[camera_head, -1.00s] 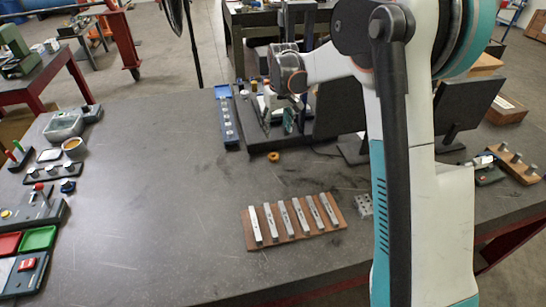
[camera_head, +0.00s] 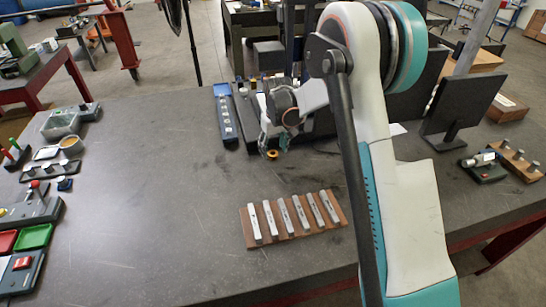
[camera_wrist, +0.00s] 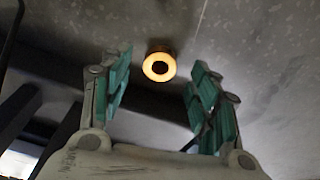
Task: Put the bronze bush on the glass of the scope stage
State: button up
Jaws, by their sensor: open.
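The bronze bush (camera_head: 272,154) is a small orange ring lying on the dark bench in front of the dark equipment at the back. In the wrist view, the bush (camera_wrist: 158,67) shows its dark bore between and beyond the fingertips. My gripper (camera_head: 273,141) is open and just above and behind the bush, apart from it as far as I can tell. In the wrist view, the green-padded fingers of my gripper (camera_wrist: 161,82) are spread and empty. A dark base (camera_head: 247,125) stands behind my gripper, perhaps the scope stage; its glass is hidden by my arm.
A blue strip tray (camera_head: 226,118) stands left of the dark base. A wooden board (camera_head: 247,229) with several metal bars lies nearer. A black screen (camera_head: 468,105) stands at right. Trays and fixtures line the left edge. The bench's left middle is clear.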

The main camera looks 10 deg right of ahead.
notch_tip(320, 180, down, 2)
jog(key=shift+w+f, duration=0.1)
jog(key=shift+w, duration=0.05)
grip_shut()
